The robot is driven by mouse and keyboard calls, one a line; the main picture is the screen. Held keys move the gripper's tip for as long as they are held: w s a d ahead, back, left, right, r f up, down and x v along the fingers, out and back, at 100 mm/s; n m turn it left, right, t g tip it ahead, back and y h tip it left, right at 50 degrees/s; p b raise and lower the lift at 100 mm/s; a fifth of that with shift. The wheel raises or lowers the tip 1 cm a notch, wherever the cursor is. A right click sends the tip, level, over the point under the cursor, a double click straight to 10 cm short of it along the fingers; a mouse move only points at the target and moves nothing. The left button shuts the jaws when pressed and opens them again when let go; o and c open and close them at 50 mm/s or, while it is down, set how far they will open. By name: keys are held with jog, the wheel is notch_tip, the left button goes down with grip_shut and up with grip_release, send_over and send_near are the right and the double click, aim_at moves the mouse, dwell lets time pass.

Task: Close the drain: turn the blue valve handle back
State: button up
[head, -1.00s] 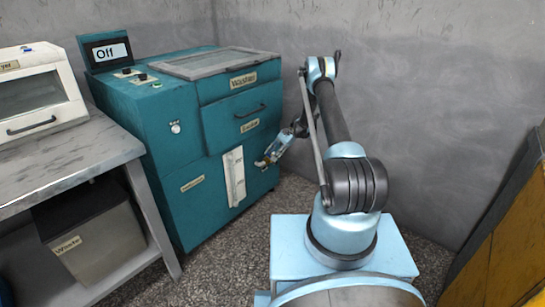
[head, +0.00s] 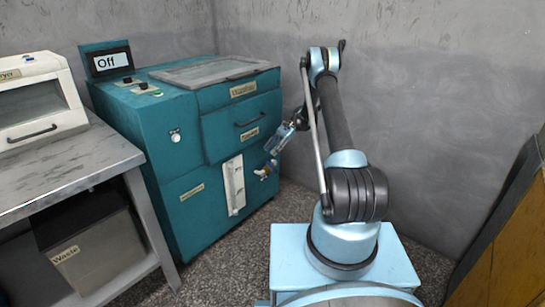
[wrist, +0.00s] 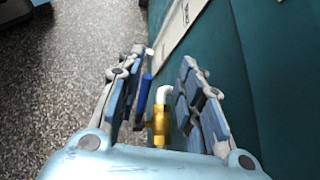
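The drain valve is a brass body (wrist: 159,125) with a white outlet piece (wrist: 163,95) on the teal washer's front. Its blue handle (wrist: 147,86) shows as a narrow bar beside the left finger in the wrist view; I cannot tell if they touch. In the head view the brass valve (head: 262,172) and blue handle (head: 273,163) are small, low on the washer's right side. My gripper (head: 271,149) is just above the valve there. In the wrist view my gripper (wrist: 158,75) is open, its fingers apart with the valve between or below them.
The washer (head: 190,220) stands against the wall, its display reading "Off". A white vertical gauge (head: 234,185) is left of the valve. A metal table (head: 70,165) with a waste bin (head: 100,262) below stands left. Speckled floor is clear before the washer.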

jog(key=shift+r, duration=0.3)
